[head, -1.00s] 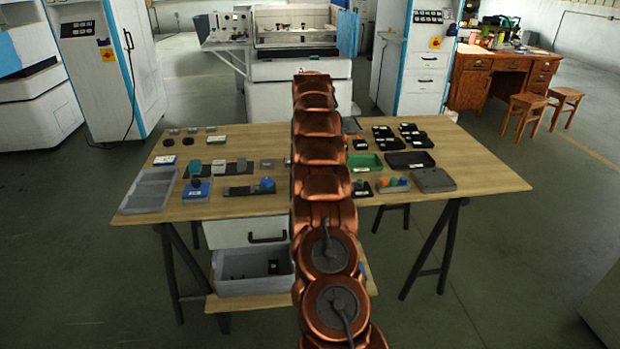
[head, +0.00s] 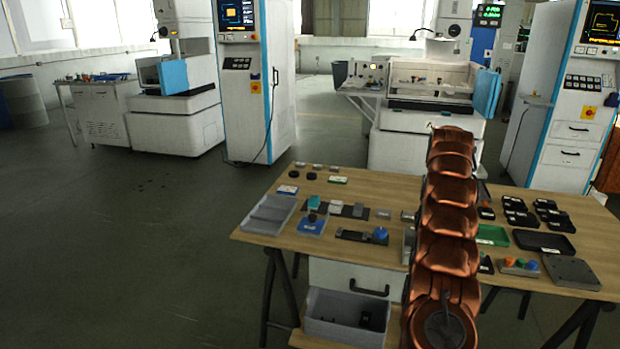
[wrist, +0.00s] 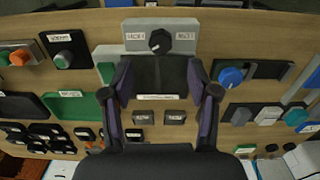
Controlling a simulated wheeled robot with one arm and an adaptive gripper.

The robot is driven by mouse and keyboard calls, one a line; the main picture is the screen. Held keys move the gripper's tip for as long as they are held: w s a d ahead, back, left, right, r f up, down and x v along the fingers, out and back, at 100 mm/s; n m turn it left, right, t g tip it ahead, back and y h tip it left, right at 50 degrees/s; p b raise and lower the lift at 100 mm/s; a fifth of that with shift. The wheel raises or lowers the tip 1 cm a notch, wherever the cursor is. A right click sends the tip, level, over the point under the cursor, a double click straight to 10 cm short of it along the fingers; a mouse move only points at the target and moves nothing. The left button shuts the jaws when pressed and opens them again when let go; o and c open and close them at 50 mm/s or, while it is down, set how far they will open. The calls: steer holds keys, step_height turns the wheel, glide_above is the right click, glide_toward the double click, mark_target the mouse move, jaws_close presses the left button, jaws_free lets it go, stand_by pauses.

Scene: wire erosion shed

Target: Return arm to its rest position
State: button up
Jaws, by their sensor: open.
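My copper-coloured arm reaches up and away over the wooden table (head: 375,190) in the head view, right of the picture's middle. My gripper does not show clearly there. In the wrist view my gripper (wrist: 159,78) is open, its two dark fingers apart with nothing held between them. Beyond the fingertips is a grey box with a black knob (wrist: 159,41) and two labels. A dark surface and a white label strip show between the fingers. I cannot tell the height of the gripper above the table.
On the table are a grey divided tray (head: 268,214), a blue piece (head: 313,224), a green tray (head: 492,235) and a black tray (head: 543,243). A grey bin (head: 345,320) sits below. White machines and a cabinet (head: 252,80) stand behind. The floor at left is clear.

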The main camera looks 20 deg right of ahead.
steer(key=s+a+r+n+p, duration=0.1)
steer(key=s+a+r, duration=0.25)
steer(key=a, duration=0.65)
steer(key=s+a+r+n+p, duration=0.1)
steer(key=s+a+r+n, duration=0.1)
steer(key=a+r, duration=0.5)
steer(key=s+a+r+n+p, duration=0.1)
steer(key=s+a+r, duration=0.15)
steer(key=a, duration=0.95)
steer(key=s+a+n+g+p, duration=0.1)
steer(key=s+a+n+p, duration=0.1)
steer(key=s+a, duration=1.1)
steer(key=s+a+f+p, duration=0.1)
steer(key=s+f, duration=0.1)
steer(key=s, duration=0.7)
steer(key=s+a+f+n, duration=0.1)
steer(key=s+f, duration=0.1)
steer(key=s, duration=0.7)
steer(key=shift+s+f+g+p, duration=0.15)
steer(key=shift+g+p, duration=0.2)
steer(key=shift+g, duration=0.05)
